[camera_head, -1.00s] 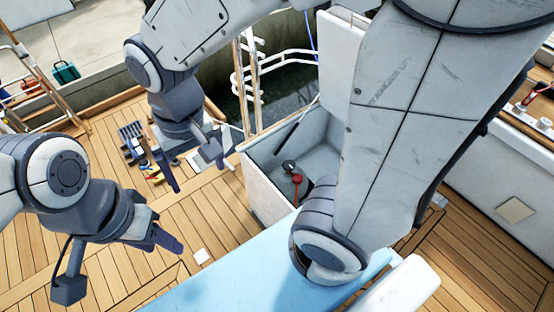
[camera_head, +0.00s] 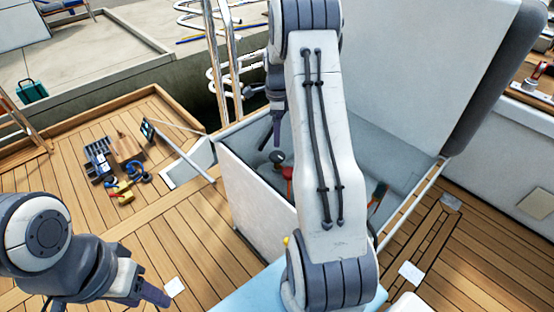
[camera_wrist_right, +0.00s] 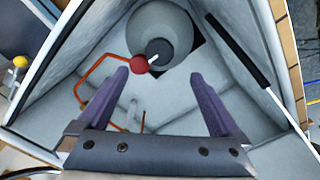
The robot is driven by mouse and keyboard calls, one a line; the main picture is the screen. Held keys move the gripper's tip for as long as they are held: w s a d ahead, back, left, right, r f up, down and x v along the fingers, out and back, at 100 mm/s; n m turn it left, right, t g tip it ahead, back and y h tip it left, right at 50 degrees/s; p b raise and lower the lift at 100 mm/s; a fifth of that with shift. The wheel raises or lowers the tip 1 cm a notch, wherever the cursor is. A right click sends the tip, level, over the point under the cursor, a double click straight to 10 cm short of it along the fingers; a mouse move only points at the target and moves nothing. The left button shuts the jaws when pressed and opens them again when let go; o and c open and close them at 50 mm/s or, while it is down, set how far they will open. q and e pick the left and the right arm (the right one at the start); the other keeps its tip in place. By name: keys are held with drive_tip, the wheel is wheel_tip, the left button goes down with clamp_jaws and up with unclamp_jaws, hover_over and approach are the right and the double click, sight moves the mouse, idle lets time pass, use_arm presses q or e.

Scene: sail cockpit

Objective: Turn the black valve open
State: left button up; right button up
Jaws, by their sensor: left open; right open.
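A black round piece (camera_head: 277,156), likely the black valve, shows inside the open white cockpit locker (camera_head: 240,185). A red fitting (camera_head: 287,172) is beside it. In the right wrist view the black piece (camera_wrist_right: 158,50) has a pale stripe and sits before a grey cylinder, with a red ball (camera_wrist_right: 138,64) at its lower left. My right gripper (camera_head: 270,128) is over the locker, partly hidden by my arm. In the wrist view its open, empty fingers (camera_wrist_right: 160,76) point toward the black piece, apart from it. My left gripper (camera_head: 150,297) is open and empty over the deck.
The locker lid (camera_head: 430,60) stands raised at the right. An orange bent tube (camera_wrist_right: 92,72) and a black strut (camera_wrist_right: 238,50) show in the wrist view. Tools (camera_head: 122,188) lie on the deck at left. The locker walls surround the right gripper closely.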

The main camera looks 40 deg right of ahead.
sight(277, 155)
wheel_tip(277, 155, down, 10)
drive_tip(key=shift+r+b, duration=0.1)
drive_tip(key=shift+b, duration=1.15)
